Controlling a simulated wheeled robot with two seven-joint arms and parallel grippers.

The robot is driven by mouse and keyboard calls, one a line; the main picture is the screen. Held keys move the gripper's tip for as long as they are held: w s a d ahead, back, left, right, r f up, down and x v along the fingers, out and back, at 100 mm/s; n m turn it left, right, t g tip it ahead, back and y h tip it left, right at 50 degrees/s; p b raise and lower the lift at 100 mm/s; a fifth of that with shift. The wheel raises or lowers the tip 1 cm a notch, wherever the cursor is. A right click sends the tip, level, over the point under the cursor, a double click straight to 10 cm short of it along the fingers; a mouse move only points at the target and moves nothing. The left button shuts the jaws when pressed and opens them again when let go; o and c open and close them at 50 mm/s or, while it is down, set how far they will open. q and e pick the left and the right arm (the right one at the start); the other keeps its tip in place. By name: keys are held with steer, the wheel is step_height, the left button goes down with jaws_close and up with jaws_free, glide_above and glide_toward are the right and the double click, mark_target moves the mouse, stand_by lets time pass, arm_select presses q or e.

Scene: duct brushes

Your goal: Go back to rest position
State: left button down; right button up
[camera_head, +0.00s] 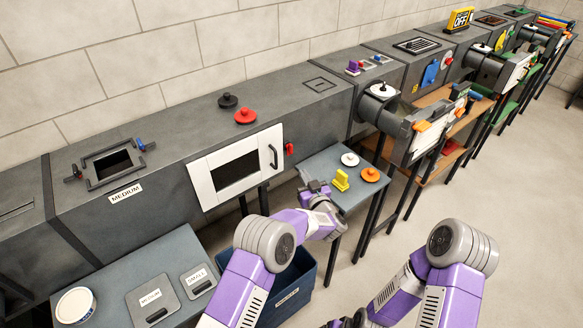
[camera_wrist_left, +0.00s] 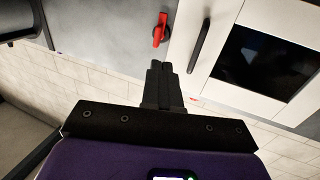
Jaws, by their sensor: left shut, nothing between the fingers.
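My left gripper (camera_head: 314,186) is in front of the duct, at the edge of the small grey table (camera_head: 325,163), below and right of the white door (camera_head: 238,167). In the left wrist view its black fingers (camera_wrist_left: 162,72) are together with nothing between them. The red latch (camera_wrist_left: 160,30) and the white door with its dark handle (camera_wrist_left: 200,45) show beyond the fingertips, apart from them. My right arm bends down at the lower right of the head view; its gripper is not visible.
On the small table are a yellow brush (camera_head: 341,180), an orange disc (camera_head: 370,174) and a white disc (camera_head: 350,159). A blue bin (camera_head: 291,288) stands below my left arm. Black and red knobs (camera_head: 245,116) sit on the duct. Open floor lies to the right.

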arm_select(q)
steer(key=s+d, duration=0.3)
steer(key=s+a+f+m+g+h+p, duration=0.1)
steer(key=s+a+f+g+h, duration=0.1)
steer(key=s+a+f, duration=0.3)
steer(key=s+a+f+m+g+h, duration=0.1)
steer(key=s+a+f+g+h, duration=0.15)
steer(key=f, duration=0.45)
steer(key=s+a+f+m+g+h+p, duration=0.1)
steer(key=s+a+f+g+h, duration=0.2)
steer(key=s+f, duration=0.25)
steer(key=s+a+f+n+g+h+p, duration=0.1)
steer(key=s+f+g+h, duration=0.2)
steer(key=s, duration=2.3)
steer(key=g, duration=0.5)
steer(key=shift+s+a+h, duration=0.3)
steer(key=shift+a+h, duration=0.05)
steer(key=shift+a, duration=0.05)
